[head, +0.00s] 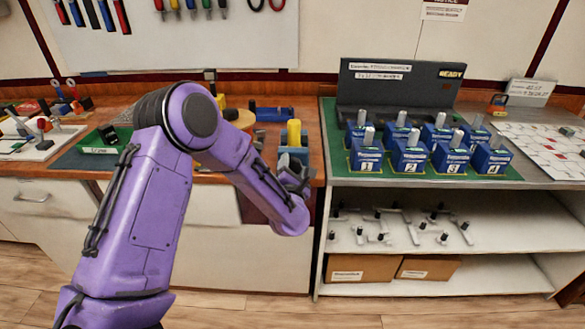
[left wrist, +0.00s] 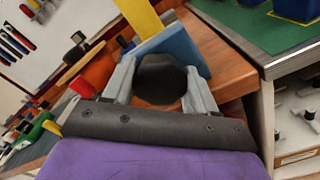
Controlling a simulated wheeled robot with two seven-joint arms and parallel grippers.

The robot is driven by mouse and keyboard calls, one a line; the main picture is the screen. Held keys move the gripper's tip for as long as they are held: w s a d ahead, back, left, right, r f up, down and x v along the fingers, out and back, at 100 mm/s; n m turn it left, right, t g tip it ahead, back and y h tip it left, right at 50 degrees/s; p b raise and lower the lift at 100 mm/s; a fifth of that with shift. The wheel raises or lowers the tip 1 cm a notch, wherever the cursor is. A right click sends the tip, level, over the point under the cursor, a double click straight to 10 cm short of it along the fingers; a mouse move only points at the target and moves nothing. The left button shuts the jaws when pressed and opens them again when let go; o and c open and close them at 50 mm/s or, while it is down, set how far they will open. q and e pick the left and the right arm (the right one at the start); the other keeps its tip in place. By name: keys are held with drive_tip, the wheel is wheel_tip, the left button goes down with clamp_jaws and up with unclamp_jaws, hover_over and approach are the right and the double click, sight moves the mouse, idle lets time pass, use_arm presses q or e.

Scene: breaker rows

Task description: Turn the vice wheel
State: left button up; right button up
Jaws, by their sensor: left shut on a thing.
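The vice (head: 293,155) is a blue block at the right front edge of the wooden bench, with a yellow piece (head: 294,132) standing up from it. In the left wrist view, the blue vice body (left wrist: 182,45) is just beyond my fingers. The dark round vice wheel (left wrist: 160,82) lies between the two grey fingers. My left gripper (head: 292,178) is shut on the wheel at the front of the vice; it also fills the left wrist view (left wrist: 160,88). My purple forearm hides part of the bench, and the wheel is mostly hidden in the head view. My right gripper is out of view.
Right of the vice, a green-topped bench (head: 335,170) holds several blue breakers (head: 411,157) and a dark case (head: 400,85). Its shelf (head: 400,240) carries several handles. Tools and a green tray (head: 98,148) are on the left. A blue object (head: 271,113) lies behind the vice.

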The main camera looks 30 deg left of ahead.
use_arm(q)
drive_tip(key=m, duration=0.8)
drive_tip(key=shift+d+b, duration=0.1)
drive_tip(key=shift+b, duration=0.2)
drive_tip(key=m, duration=0.4)
drive_tip(key=shift+m, duration=1.8)
drive_tip(key=o, duration=1)
drive_tip(key=b+v, duration=0.1)
drive_tip(key=v, duration=0.9)
drive_tip(key=shift+s+d+b, duration=0.15)
drive_tip(key=shift+s+b, duration=0.05)
drive_tip(key=shift+b, duration=0.1)
